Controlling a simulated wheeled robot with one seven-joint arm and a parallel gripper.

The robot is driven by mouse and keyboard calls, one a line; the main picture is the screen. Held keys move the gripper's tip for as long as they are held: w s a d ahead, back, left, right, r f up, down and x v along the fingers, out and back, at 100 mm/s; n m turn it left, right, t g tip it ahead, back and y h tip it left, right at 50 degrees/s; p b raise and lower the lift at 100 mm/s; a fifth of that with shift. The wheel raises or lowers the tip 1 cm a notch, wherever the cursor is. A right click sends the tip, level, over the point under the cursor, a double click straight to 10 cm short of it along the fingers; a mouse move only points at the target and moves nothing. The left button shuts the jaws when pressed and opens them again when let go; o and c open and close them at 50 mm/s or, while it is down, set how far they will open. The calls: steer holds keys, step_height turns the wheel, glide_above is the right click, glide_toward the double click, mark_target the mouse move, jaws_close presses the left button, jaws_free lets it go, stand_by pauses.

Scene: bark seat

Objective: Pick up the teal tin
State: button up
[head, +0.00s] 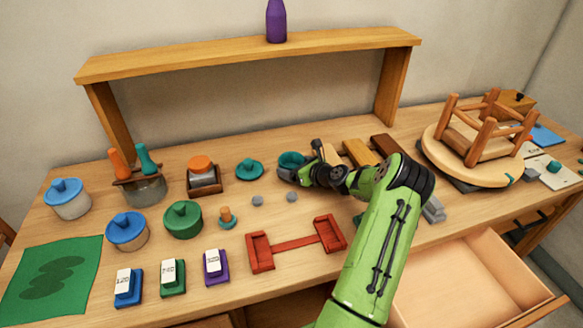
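A round teal tin (291,158) stands near the back middle of the workbench, its top seemingly uncovered. My arm reaches in from the lower right, and my dark gripper (286,175) is at the tin's near side, overlapping its lower part in the picture. I cannot tell whether the gripper touches the tin, and its fingers are too small and dark to show whether they are open. A teal lid with a knob (249,168) lies just left of the tin.
An orange-topped block in a wooden holder (203,176) stands further left, and wooden blocks (358,153) lie close on the right. Two small grey pieces (257,200) and a red bracket (295,244) lie in front. An upturned stool (475,150) and open drawer (470,285) are at right.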

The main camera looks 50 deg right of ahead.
steer(key=c, duration=0.4)
steer(key=shift+o, duration=0.2)
step_height(320, 180, up, 10)
steer(key=p, duration=0.2)
steer(key=shift+p, duration=0.35)
